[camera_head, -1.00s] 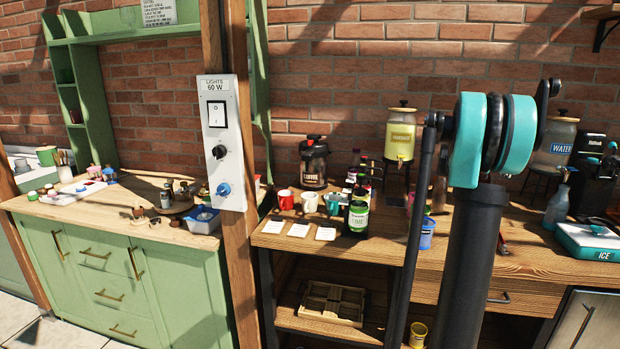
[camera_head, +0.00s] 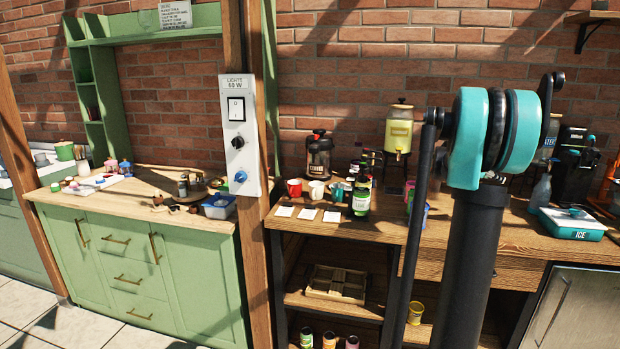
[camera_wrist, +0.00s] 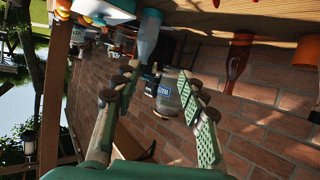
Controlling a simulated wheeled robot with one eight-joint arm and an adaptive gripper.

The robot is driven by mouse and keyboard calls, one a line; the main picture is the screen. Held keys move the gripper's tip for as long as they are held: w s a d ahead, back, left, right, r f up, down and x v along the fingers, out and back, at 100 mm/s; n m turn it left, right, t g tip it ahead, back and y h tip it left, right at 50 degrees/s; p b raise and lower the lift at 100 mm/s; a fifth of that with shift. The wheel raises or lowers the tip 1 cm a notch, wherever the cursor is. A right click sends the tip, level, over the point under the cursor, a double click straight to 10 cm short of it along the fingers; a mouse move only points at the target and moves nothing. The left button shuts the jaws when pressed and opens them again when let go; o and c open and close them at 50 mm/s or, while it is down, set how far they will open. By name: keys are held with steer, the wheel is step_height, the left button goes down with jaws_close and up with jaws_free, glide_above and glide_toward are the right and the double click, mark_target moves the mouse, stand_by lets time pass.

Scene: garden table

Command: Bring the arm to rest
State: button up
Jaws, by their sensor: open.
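My arm (camera_head: 482,140), with a teal joint on a dark column, stands folded in front of the right-hand table in the head view. My gripper is out of the head view. In the wrist view my gripper (camera_wrist: 152,105) is open, with its two green-padded fingers spread apart and nothing between them. Beyond the fingers that view shows the brick wall (camera_wrist: 255,130), a water dispenser (camera_wrist: 168,98) and a blue-grey bottle (camera_wrist: 148,38), turned on their sides in the picture. No contact with them shows.
The wooden table (camera_head: 470,242) holds a green bottle (camera_head: 361,197), mugs, a yellow dispenser (camera_head: 398,132) and a teal ice box (camera_head: 572,224). A wooden post with a light switch panel (camera_head: 238,138) stands left of it. A green cabinet (camera_head: 130,265) is farther left.

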steer(key=s+a+f+n+y, duration=0.4)
steer(key=s+a+f, duration=0.5)
steer(key=a, duration=0.5)
steer(key=s+a+f+n+y, duration=0.4)
steer(key=s+a+f, duration=0.5)
steer(key=s+a, duration=0.5)
steer(key=s+a+f+n+y, duration=0.4)
steer(key=s+a+f, duration=0.5)
steer(key=a, duration=0.5)
steer(key=s, duration=0.2)
steer(key=shift+s+a+f+n+g, duration=0.15)
steer(key=shift+s+a+n+g, duration=0.15)
steer(key=shift+s+n, duration=0.1)
